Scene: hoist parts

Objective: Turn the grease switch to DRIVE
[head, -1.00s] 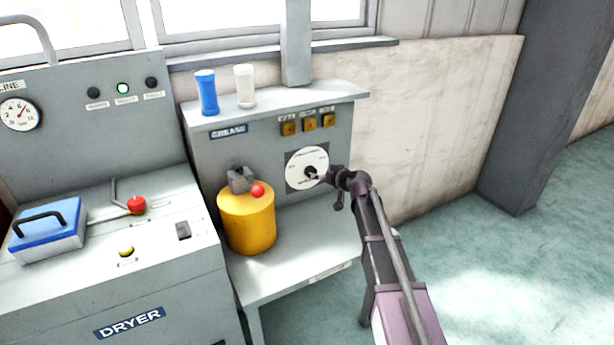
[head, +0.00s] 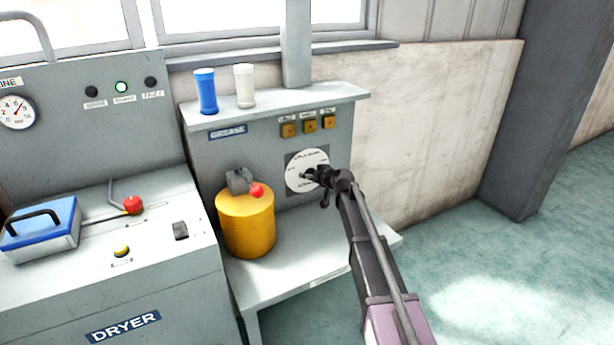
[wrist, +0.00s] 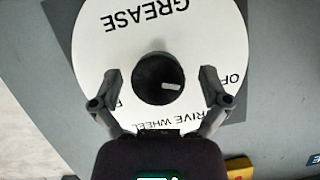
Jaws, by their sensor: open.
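The grease switch is a round white dial (head: 306,160) on the grey panel, with a dark knob (wrist: 150,72) at its centre. In the wrist view the dial (wrist: 190,28) appears with its lettering inverted: GREASE at the top, part of OFF at the right, and part of DRIVE WHEEL at the lower right. The knob's white mark points right, toward the OFF side. My gripper (head: 318,178) is at the dial, its fingers open on either side of the knob in the wrist view (wrist: 160,80), with visible gaps. Another label at the left is mostly hidden by a finger.
A yellow drum (head: 246,224) with a red-knobbed grey part on top stands left of the dial. Blue (head: 205,91) and white (head: 245,86) cylinders stand on the shelf above. Several orange switches (head: 310,125) sit above the dial. The dryer bench (head: 60,270) is at left.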

